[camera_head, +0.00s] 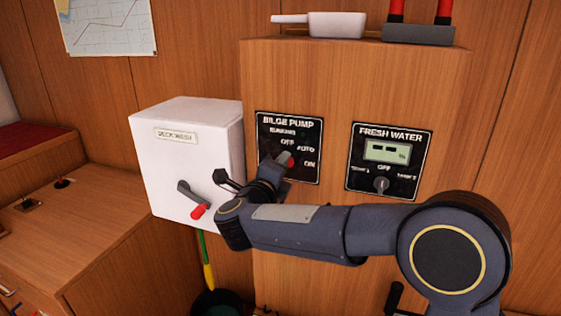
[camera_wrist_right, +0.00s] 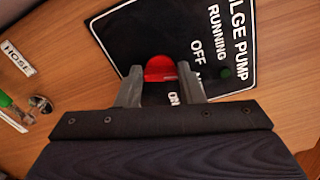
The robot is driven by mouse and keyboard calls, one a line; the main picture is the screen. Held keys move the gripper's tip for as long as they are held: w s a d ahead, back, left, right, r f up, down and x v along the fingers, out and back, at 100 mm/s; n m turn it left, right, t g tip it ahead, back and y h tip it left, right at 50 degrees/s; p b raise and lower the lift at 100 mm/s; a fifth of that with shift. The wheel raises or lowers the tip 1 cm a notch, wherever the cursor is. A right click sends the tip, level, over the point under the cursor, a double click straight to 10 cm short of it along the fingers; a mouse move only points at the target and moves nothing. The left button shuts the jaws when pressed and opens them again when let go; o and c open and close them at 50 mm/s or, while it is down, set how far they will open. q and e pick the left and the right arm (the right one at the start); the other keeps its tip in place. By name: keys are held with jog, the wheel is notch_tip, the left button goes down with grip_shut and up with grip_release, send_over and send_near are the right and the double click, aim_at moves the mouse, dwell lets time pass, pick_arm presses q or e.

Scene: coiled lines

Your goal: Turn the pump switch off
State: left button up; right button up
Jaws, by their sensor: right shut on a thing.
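The black bilge pump panel (camera_head: 310,172) is on the wooden cabinet front, with the labels running, off, auto and on. Its switch has a red-tipped handle (camera_head: 290,161), seen below the off and auto labels. In the right wrist view the red tip (camera_wrist_right: 160,68) sits between the two grey fingers of my right gripper (camera_wrist_right: 161,82). That gripper is shut on the handle. In the head view my right gripper (camera_head: 277,168) reaches the panel from the lower left, and it hides the switch's base. I cannot tell exactly which label the handle points at. My left gripper is not in view.
A white deck wash box (camera_head: 180,155) with a red-tipped lever (camera_head: 195,202) juts out at left. The fresh water panel (camera_head: 388,170) with a grey knob (camera_head: 381,186) is at right. A white pan-like object (camera_head: 335,24) stands on the cabinet top.

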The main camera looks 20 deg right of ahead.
jog(key=shift+n+p, duration=0.85)
jog(key=shift+n, duration=0.75)
jog(key=shift+f, duration=0.1)
jog(key=o, duration=1)
jog(key=v, duration=0.8)
jog(key=shift+w, duration=0.1)
